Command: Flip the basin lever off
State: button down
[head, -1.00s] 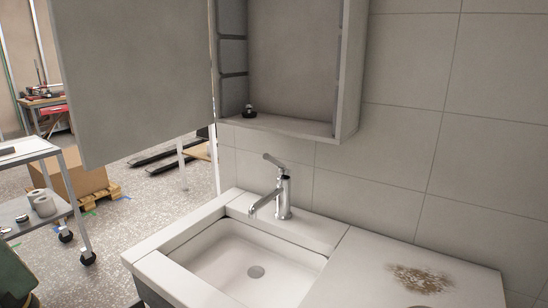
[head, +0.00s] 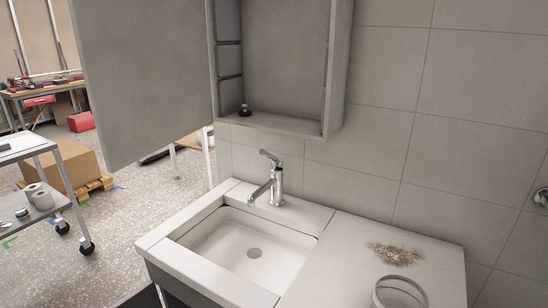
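The chrome basin tap (head: 277,184) stands at the back edge of the white basin (head: 215,256), its spout pointing down and left over the bowl. No water stream can be made out at the spout. My gripper is not in view, and nothing touches the lever.
An open wall cabinet (head: 333,70) hangs above the tap, its door (head: 140,80) swung out left. A small dark item (head: 244,110) sits inside. The counter (head: 330,265) has a brown stain (head: 396,254) and a round pale rim (head: 400,292). A trolley (head: 40,145) stands left.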

aim_at(275, 162)
jog(key=k+j+z, duration=0.1)
jog(key=j, duration=0.15)
jog(key=k+j+z, duration=0.15)
jog(key=i+j+z, duration=0.3)
jog(key=i+j, duration=0.15)
jog(key=i, duration=0.25)
jog(key=i+j+z, duration=0.1)
jog(key=i, duration=0.3)
